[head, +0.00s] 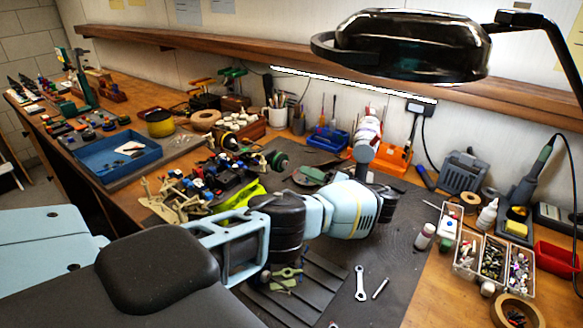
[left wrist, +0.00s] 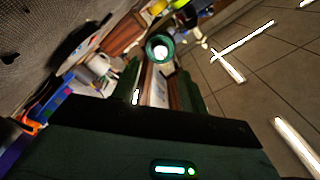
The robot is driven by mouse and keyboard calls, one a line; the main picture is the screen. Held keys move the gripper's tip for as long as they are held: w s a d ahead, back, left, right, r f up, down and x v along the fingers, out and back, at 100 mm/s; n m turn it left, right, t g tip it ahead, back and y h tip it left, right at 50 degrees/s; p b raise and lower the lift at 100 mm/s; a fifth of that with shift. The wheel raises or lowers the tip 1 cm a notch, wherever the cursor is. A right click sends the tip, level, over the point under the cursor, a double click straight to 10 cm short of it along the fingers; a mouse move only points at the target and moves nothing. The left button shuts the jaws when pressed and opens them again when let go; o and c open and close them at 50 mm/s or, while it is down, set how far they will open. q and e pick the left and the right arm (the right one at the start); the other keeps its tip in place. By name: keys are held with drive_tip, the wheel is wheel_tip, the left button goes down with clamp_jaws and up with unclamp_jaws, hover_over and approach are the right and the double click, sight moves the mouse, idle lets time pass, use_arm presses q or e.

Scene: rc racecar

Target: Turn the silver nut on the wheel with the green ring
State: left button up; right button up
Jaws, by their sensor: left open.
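The car (head: 218,178) sits on the dark mat, left of my left arm, with many coloured parts showing. A wheel with a green ring (head: 277,160) is at its right end. In the left wrist view, the green ring (left wrist: 150,49) is round, with the bright silver nut (left wrist: 160,50) in its middle. My left gripper (head: 308,175) is to the right of this wheel in the head view. In the left wrist view its two dark green fingers (left wrist: 160,75) are apart, with the wheel ahead of the gap. No contact with the nut is visible. My right gripper is not seen.
A blue tray (head: 118,158) lies at the left. A wrench (head: 361,283) lies on bare mat at the front. Sorting bins (head: 490,262) and a white bottle (head: 487,215) stand at the right. A black lamp (head: 410,45) hangs over the bench.

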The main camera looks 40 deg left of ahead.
sight(287, 165)
use_arm(q)
drive_tip(key=a, duration=0.7)
drive_tip(key=shift+s, duration=0.4)
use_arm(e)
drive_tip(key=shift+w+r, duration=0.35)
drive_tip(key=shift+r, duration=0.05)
use_arm(q)
clamp_jaws()
